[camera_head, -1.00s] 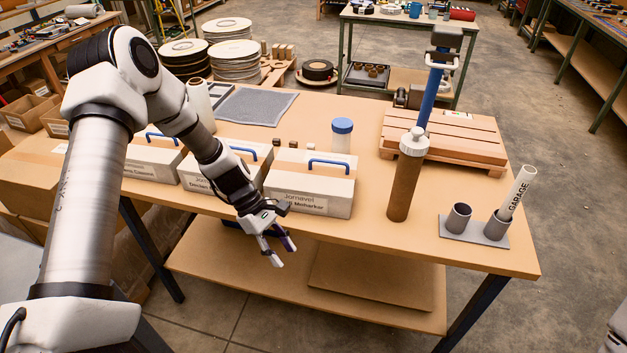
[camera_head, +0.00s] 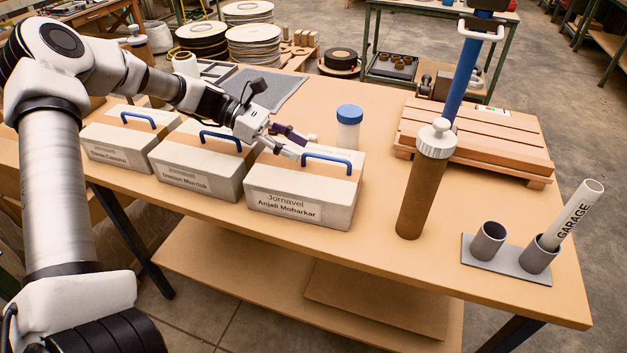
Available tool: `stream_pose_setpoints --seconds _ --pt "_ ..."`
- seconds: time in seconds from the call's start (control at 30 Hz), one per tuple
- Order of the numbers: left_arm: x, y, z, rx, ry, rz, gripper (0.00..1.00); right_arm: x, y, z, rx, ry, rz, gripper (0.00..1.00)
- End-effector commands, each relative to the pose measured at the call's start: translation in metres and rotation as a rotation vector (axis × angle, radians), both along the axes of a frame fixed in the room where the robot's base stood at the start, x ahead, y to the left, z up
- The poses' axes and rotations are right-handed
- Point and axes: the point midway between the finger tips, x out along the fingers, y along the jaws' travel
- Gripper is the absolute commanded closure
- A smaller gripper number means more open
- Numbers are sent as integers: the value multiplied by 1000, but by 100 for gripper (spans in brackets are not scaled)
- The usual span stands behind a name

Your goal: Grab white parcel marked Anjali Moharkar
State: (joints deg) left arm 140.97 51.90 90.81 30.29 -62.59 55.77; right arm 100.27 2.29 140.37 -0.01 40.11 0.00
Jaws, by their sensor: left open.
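The white parcel marked "Jornavel Anjali Moharkar" (camera_head: 300,205) stands near the front edge of the table, rightmost of three similar parcels. It has a tan strip on top and a blue handle (camera_head: 328,158). My left gripper (camera_head: 305,148) is open and empty, over the back left part of this parcel's top, its fingertips pointing right towards the handle's left end. I cannot tell whether it touches the handle. My right gripper is not in view.
To the left stand the parcels marked Morrisk (camera_head: 195,165) and Cassone (camera_head: 120,138). A blue-lidded jar (camera_head: 348,130) stands behind the parcel. A brown bottle (camera_head: 420,190), a wooden pallet (camera_head: 475,135) and a grey cup holder (camera_head: 505,262) are to the right.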

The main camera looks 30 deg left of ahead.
Motion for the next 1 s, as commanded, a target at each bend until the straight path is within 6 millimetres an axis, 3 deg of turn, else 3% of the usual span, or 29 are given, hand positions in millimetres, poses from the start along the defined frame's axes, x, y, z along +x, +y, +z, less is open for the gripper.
stream_pose_setpoints --seconds 0.33,0.6,0.7,0.73,1.0 --pt "11 -50 -24 4 6 -3 60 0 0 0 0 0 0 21" --pt "13 -56 -26 3 1 -1 60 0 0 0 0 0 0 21" --pt "13 -56 -26 3 1 -1 95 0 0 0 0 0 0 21" --pt "13 -56 -26 3 1 -1 100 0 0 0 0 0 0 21" --pt "14 -56 -25 2 0 0 100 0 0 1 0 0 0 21"
